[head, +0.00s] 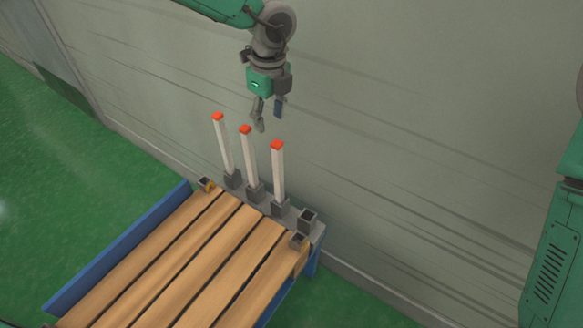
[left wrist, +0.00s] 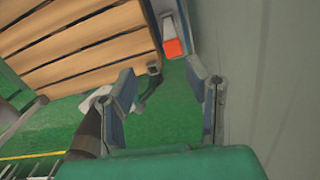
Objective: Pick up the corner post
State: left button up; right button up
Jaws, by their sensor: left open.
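Three white corner posts with red tops stand upright in grey sockets along the end of a slatted wooden frame. They are the left post (head: 225,147), the middle post (head: 250,165) and the right post (head: 278,178). My left gripper (head: 268,117) is open and empty, with its fingers pointing down just above and behind the post tops. In the left wrist view, one red post top (left wrist: 173,48) shows beyond the open fingertips, apart from them; which post it is I cannot tell. My right gripper is out of view.
The frame has wooden slats (head: 196,262) and a blue side rail (head: 120,246). An empty grey socket (head: 307,218) is right of the posts. A grey wall (head: 420,130) rises close behind them. Green floor (head: 60,150) is clear at left.

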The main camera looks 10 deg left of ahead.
aim_at(276, 144)
pick_arm(q)
jog(key=shift+w+d+r+n+h, duration=0.3)
jog(key=shift+w+d+r+n, duration=0.05)
jog(key=shift+r+n, duration=0.2)
jog(key=shift+w+f, duration=0.1)
jog(key=shift+f, duration=0.15)
jog(key=f, duration=0.2)
jog(key=d+f+b, duration=0.1)
jog(key=f, duration=0.4)
jog(key=shift+d, duration=0.15)
jog(key=shift+a+f+b, duration=0.3)
jog(key=shift+a+f, duration=0.2)
jog(key=shift+f, duration=0.3)
jog(key=f, duration=0.3)
jog(key=shift+w+a+f+b, duration=0.15)
jog(key=shift+w+f+b, duration=0.05)
jog(key=shift+f+b, duration=0.2)
jog(key=shift+f, duration=0.3)
jog(key=shift+d+r, duration=0.1)
jog(key=shift+d, duration=0.25)
grip_shut()
jog(key=shift+a, duration=0.2)
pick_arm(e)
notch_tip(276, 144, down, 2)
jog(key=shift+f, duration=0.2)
